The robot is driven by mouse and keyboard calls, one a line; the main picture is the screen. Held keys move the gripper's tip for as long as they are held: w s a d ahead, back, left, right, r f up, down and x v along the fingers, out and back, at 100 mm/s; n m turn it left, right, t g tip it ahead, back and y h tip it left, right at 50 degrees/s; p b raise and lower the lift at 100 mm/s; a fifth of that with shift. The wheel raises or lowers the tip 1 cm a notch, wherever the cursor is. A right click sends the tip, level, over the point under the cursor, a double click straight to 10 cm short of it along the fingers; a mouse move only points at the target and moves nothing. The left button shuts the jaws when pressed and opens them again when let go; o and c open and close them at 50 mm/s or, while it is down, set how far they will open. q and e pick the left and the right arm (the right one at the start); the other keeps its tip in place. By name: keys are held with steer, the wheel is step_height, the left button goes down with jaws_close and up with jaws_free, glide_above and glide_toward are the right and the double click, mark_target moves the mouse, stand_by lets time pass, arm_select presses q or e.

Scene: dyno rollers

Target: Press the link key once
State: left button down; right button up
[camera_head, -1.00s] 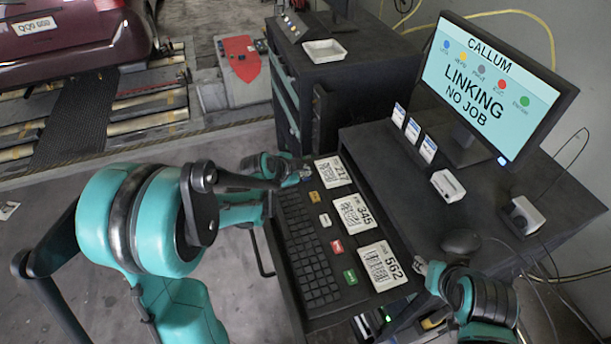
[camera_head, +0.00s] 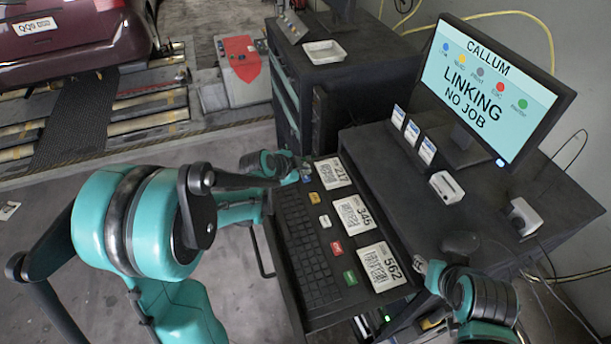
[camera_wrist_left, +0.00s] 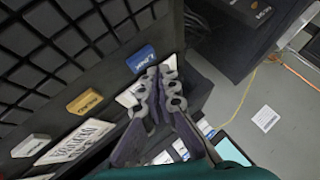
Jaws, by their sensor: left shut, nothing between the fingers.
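The blue link key (camera_wrist_left: 141,58) sits at the end of a row of coloured keys beside the keyboard. In the head view the link key (camera_head: 307,178) is a small blue patch, largely covered by my left gripper (camera_head: 299,171). In the left wrist view my left gripper (camera_wrist_left: 163,80) is shut and empty, its fingertips right beside the link key. I cannot tell whether they touch it. The monitor (camera_head: 494,88) reads "CALLUM", "LINKING", "NO JOB". My right gripper (camera_head: 430,270) is at the drawer's right edge; its jaws are too small to read.
The row continues with orange (camera_head: 314,197), white (camera_head: 325,221), red (camera_head: 336,248) and green (camera_head: 350,277) keys. The keyboard (camera_head: 305,245) lies left of them, barcode cards (camera_head: 355,213) right of them. A mouse (camera_head: 461,243) and white box (camera_head: 447,187) are on the desk.

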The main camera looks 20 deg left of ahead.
mark_target(304, 178)
arm_select(q)
step_height(304, 178, up, 5)
steer(key=p, duration=0.3)
steer(key=shift+p, duration=0.35)
steer(key=shift+s+f, duration=0.1)
stand_by(0.6)
